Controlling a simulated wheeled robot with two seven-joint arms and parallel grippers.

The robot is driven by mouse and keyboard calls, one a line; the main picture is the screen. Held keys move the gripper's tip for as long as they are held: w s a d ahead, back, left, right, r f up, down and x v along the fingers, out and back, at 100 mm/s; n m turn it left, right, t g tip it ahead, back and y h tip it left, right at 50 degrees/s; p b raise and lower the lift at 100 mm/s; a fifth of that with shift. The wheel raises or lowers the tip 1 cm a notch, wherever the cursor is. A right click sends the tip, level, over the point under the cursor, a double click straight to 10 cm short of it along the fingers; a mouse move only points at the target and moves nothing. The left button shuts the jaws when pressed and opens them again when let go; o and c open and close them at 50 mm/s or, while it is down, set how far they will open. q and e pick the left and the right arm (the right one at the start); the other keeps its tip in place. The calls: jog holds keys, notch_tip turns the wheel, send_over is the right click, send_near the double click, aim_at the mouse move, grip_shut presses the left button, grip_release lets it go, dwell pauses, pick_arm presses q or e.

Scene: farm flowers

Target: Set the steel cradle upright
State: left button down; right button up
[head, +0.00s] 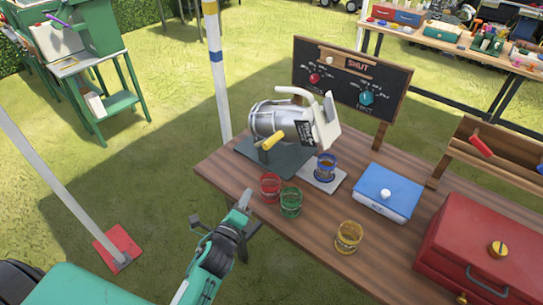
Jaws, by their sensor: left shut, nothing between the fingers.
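The steel cradle (265,121) stands on a dark base plate (246,153) at the table's far left corner. It lies tipped toward the right, with a pale spout or lid part at its right end and a pale curved handle above. A yellow lever handle (272,141) sticks out at its front. Below its right end, a blue-rimmed glass jar (325,167) stands on a pale pad (338,180). My left gripper (245,197) is shut and empty, beside the table's left edge, below and apart from the cradle. My right gripper is out of view.
Red (270,186), green (290,202) and yellow (348,237) glass jars stand on the wooden table. A blue box (387,192) and a red toolbox (475,245) are to the right. A blackboard (352,78) reading "SHUT" and a white pole (217,75) stand behind.

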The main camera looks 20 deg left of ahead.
pick_arm(q)
jog(key=d+m+h, duration=0.1)
jog(key=m, duration=0.1)
jog(key=w+d+m+t+h, duration=0.1)
jog(key=m, duration=0.2)
jog(key=d+r+m+h, duration=0.1)
jog(key=m+h, duration=0.1)
jog(key=shift+w+d+r+m+t, duration=0.1)
jog(key=shift+w+d+m+t, duration=0.2)
jog(key=shift+w+d+m, duration=0.1)
jog(key=shift+r, duration=0.1)
jog(key=p+x, duration=0.3)
jog(key=x, duration=0.6)
jog(key=shift+w+d+r, duration=0.1)
jog(key=shift+w+r, duration=0.05)
jog(key=a+r+p, duration=0.1)
jog(key=w+a+r+p, duration=0.1)
jog(key=r+p, duration=0.1)
jog(key=shift+w+a, duration=0.1)
jog(key=shift+w, duration=0.05)
